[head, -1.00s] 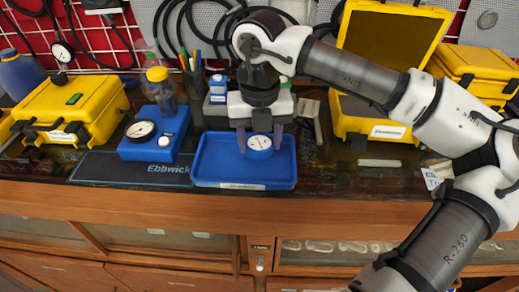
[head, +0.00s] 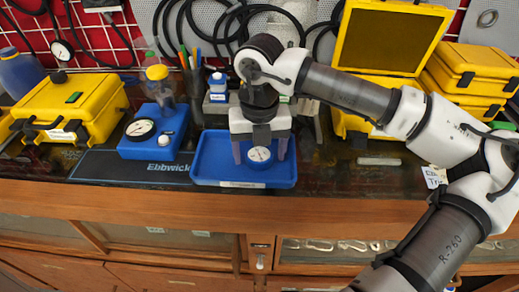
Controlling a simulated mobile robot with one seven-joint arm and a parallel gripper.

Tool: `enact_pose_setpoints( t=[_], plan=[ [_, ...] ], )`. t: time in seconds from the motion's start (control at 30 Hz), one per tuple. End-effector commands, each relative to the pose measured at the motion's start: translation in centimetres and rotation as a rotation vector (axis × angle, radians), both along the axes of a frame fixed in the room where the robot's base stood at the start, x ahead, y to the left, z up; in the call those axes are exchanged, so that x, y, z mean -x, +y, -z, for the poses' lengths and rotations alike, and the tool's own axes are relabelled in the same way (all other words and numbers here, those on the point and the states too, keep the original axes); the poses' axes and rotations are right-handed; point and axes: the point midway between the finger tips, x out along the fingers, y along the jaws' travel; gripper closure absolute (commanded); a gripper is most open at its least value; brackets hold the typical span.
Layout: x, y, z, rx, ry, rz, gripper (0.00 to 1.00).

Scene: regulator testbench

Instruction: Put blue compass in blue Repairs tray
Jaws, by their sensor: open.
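The blue compass (head: 260,156), with a white round dial, is in the blue tray (head: 212,172), near its middle. The tray lies on the dark bench top with a small label on its front edge, too small to read. My gripper (head: 260,152) points down over the tray. Its two fingers stand apart on either side of the compass. I cannot tell whether the fingers touch it or whether it rests fully on the tray floor.
A blue gauge box (head: 157,140) on the Ebbwick mat (head: 110,168) stands left of the tray. A pen cup (head: 193,88) and bottles stand behind. Yellow cases (head: 75,108) are at the left, with an open one (head: 392,45) at the right. Bench room right of the tray is clear.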

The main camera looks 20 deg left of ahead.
Motion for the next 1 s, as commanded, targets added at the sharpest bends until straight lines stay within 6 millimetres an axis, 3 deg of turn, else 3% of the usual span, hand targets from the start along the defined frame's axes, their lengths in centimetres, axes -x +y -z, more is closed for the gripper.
enact_pose_setpoints(
  t=[0.27,0.7,1.0],
  plan=[
    [-0.1,0.0,-1.2,0.0,-0.004,0.002,0.26],
    [-0.1,0.0,-10.2,0.001,-0.003,0.002,0.26],
    [0.0,0.0,-12.3,0.001,0.0,0.0,0.26]
  ],
)
